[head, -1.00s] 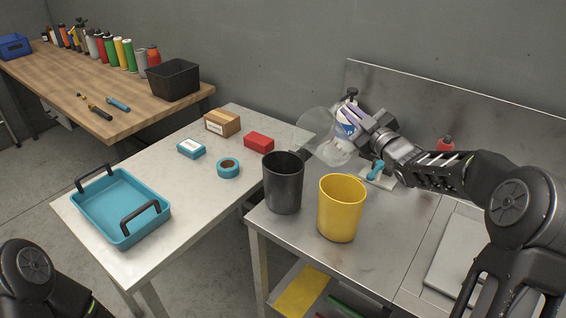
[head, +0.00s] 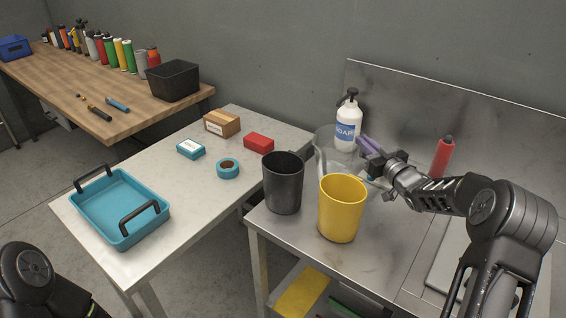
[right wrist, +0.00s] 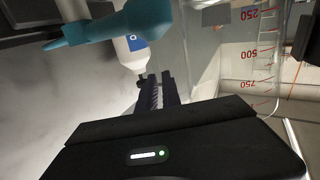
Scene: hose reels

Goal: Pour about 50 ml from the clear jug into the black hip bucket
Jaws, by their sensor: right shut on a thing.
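The clear jug (head: 324,150) stands nearly upright behind the black hip bucket (head: 284,190) and the yellow bucket (head: 342,215); its lower part is hidden, so I cannot tell whether it touches the bench. My right gripper (head: 366,147) is shut on the jug at its right side. The right wrist view, which is upside down, shows the jug's clear wall with red marks (right wrist: 262,55). Both buckets stand upright on the metal bench; the liquid level inside the black one is not visible. My left arm shows at the lower left, its gripper out of view.
A white soap bottle (head: 348,125) stands behind the jug, and a red bottle (head: 444,156) stands to the right. The pale table on the left holds a teal tray (head: 120,222), tape (head: 228,168) and small boxes. The metal backsplash (head: 470,125) closes off the rear.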

